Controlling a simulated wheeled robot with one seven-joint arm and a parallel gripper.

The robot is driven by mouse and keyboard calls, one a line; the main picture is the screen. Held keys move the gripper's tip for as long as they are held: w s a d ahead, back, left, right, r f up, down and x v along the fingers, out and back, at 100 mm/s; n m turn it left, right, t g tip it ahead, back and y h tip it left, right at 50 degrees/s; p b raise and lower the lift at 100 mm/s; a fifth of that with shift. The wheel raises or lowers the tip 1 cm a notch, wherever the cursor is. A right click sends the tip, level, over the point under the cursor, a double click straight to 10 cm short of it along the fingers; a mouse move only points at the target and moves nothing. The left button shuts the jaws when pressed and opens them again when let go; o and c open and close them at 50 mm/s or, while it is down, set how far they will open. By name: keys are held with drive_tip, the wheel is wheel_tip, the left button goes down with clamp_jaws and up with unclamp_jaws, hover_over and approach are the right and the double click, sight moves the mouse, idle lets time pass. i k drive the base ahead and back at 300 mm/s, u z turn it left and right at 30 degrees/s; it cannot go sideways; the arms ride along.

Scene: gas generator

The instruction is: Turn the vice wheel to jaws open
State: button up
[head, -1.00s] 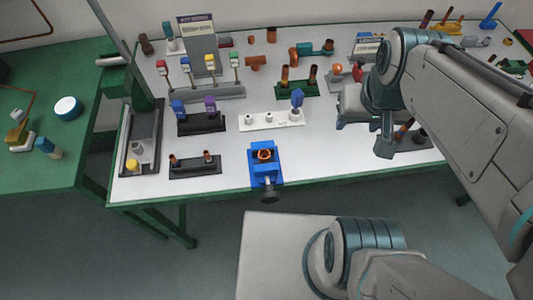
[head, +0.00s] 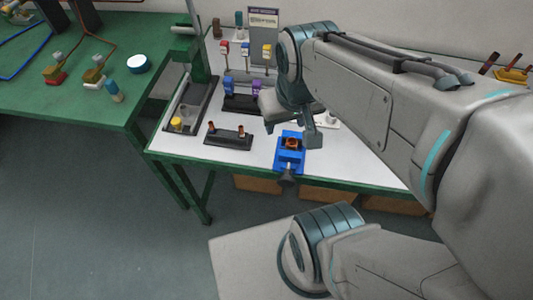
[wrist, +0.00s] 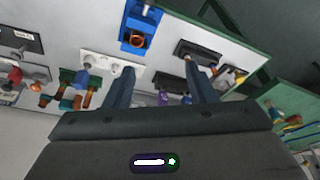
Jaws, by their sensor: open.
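The blue vice (head: 279,161) stands at the front edge of the white table, with an orange-brown ring-like piece (head: 292,143) at its jaws. Its dark round wheel (head: 286,179) sticks out past the table's front edge. My gripper (head: 291,137) is open and empty, and appears above and behind the vice in the head view. In the wrist view the vice (wrist: 133,35) is at the top, beyond the open fingers (wrist: 160,69), and apart from them. The wheel is barely visible there, and I cannot tell how far the jaws are open.
A black stand with two copper stubs (head: 228,139) is left of the vice. Behind are a stand with blue and purple valves (head: 243,103) and a sign (head: 263,35). A green table (head: 100,80) is at the left. The floor (head: 110,230) in front is clear.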

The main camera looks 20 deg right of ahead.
sight(285, 181)
drive_tip(key=u, duration=1.8)
drive_tip(key=k, duration=1)
drive_tip(key=z, duration=1.95)
